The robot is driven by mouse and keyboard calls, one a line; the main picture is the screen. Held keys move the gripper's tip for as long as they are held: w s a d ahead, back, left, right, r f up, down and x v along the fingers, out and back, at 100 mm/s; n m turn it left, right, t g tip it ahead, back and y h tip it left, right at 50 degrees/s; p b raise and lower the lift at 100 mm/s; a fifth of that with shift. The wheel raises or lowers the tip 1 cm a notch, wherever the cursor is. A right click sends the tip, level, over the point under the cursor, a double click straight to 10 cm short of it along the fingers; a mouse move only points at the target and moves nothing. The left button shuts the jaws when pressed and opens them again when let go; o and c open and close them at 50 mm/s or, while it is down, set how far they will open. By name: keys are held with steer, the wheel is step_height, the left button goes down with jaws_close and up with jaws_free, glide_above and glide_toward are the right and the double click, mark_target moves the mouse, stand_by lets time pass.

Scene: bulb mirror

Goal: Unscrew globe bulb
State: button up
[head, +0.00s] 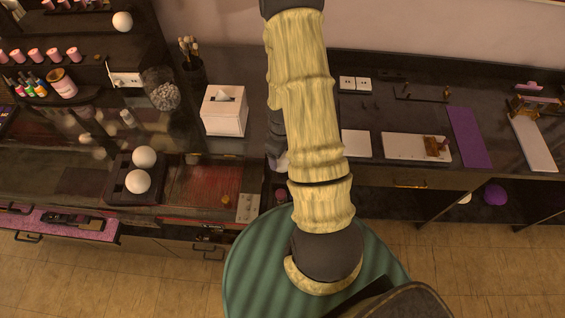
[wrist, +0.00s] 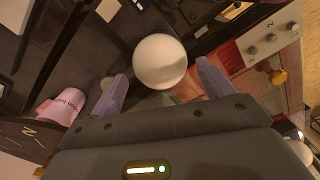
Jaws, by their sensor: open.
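A white globe bulb (wrist: 160,61) shows in the wrist view, in the gap between the two grey-purple fingers of my gripper (wrist: 162,70). The fingers are open, one on each side of the globe. I cannot tell whether they touch it, and its base is hidden. In the head view one white globe (head: 122,21) is on the dark frame at the upper left. Two more white globes, a rear one (head: 146,157) and a front one (head: 138,181), sit on a dark holder. My gripper is not seen in the head view, where my arm covers the middle.
A tissue box (head: 224,112), a brush cup (head: 192,72) and a glass jar (head: 162,92) stand on the dark counter. A panel with knobs (head: 248,208) lies near its front edge. A pink cup (wrist: 58,106) is left of my gripper. A green round seat (head: 250,270) stands in front.

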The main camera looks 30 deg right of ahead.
steer(key=m, duration=0.4)
steer(key=m+b, duration=0.1)
steer(key=m, duration=0.3)
steer(key=shift+m, duration=0.4)
steer(key=shift+f, duration=0.15)
steer(key=shift+f+b, duration=1.3)
steer(key=shift+f, duration=0.1)
steer(key=shift+c, duration=0.4)
